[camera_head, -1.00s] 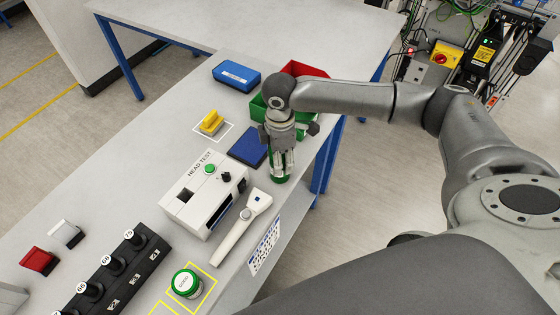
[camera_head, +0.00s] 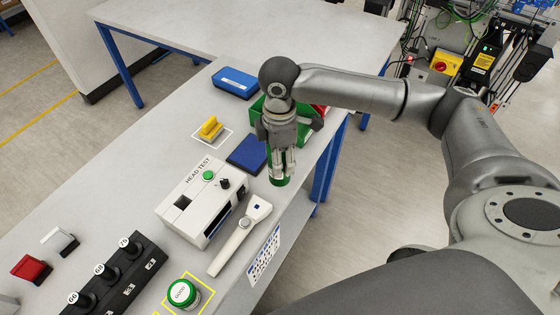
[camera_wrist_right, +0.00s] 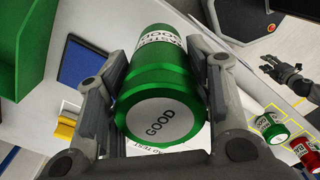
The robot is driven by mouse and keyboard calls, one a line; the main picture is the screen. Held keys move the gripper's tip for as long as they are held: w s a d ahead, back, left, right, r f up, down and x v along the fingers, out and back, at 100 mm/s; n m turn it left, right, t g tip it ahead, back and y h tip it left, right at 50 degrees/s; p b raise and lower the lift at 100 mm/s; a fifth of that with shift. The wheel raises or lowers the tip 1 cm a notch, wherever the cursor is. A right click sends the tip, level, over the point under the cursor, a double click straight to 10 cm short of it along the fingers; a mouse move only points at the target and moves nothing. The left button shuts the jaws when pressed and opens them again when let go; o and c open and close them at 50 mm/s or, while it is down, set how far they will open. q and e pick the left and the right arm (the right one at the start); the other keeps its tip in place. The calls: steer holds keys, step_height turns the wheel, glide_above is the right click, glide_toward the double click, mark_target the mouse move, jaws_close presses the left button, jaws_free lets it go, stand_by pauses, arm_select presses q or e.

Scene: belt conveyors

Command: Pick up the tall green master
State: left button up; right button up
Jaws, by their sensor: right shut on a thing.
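My right gripper (camera_head: 281,157) is shut on the tall green master (camera_head: 280,181). It points down near the bench's right edge, to the right of the blue pad. The right wrist view shows the green master (camera_wrist_right: 160,85) between both fingers, with a white "GOOD" face toward the camera and a white label band further along. My left gripper (camera_wrist_right: 290,78) shows small at the right of the wrist view; its finger opening is unclear. Another green-and-white "GOOD" piece (camera_head: 183,293) stands in a yellow outlined square at the front.
The white "HEAD TEST" box (camera_head: 201,200) and a white handheld tool (camera_head: 240,235) lie left of and nearer than the gripper. A blue pad (camera_head: 247,153), green bin (camera_head: 258,108), yellow block (camera_head: 211,128) and blue case (camera_head: 236,82) surround it. A red can (camera_wrist_right: 305,152) shows in the wrist view.

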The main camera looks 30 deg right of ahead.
steer(key=s+a+r+b, duration=0.1)
steer(key=s+a+r, duration=0.5)
steer(key=s, duration=0.4)
steer(key=shift+s+r+b, duration=0.15)
steer(key=shift+r+b, duration=0.2)
steer(key=shift+r, duration=0.5)
steer(key=shift+a, duration=0.1)
